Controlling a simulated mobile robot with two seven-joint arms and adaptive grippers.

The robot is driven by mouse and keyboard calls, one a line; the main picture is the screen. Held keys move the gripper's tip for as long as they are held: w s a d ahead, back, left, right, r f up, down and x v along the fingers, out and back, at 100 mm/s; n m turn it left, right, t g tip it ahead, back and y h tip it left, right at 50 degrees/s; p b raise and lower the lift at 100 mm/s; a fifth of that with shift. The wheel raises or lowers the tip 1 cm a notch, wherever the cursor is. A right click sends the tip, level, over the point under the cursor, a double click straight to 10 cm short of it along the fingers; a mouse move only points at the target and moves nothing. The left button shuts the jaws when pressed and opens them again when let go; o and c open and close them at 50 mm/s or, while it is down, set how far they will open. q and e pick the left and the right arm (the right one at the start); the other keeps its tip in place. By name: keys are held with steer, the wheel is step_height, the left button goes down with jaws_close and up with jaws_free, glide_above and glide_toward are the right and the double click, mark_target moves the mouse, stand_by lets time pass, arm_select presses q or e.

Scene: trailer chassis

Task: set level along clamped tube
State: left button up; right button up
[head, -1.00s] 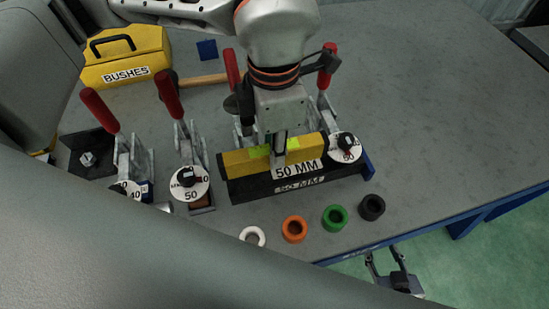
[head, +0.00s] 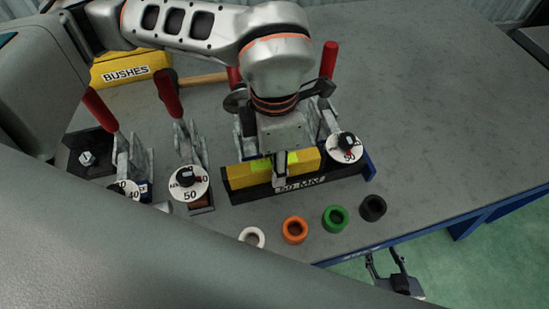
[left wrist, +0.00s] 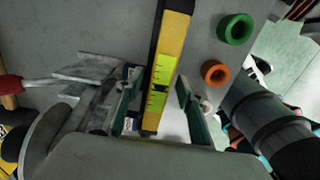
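A yellow level (head: 302,160) with bright green vials lies lengthwise along the dark fixture (head: 345,178) marked 50 MM. The clamped tube beneath it cannot be made out. My left gripper (head: 280,178) points down over the middle of the level and partly hides it and the label. In the left wrist view the level (left wrist: 166,72) runs between the two spread fingers of my left gripper (left wrist: 158,90), with gaps beside it. My right gripper (head: 392,272) is low at the right, off the table's front edge, with its fingers apart and nothing between them.
White (head: 252,237), orange (head: 295,230), green (head: 335,218) and black (head: 372,208) bushes stand along the front edge. A yellow BUSHES case (head: 125,68) is behind. The table's right side is clear.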

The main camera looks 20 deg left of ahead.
arm_select(q)
steer(key=shift+r, duration=0.1)
step_height(320, 180, up, 12)
steer(key=shift+p, duration=0.35)
stand_by(0.8)
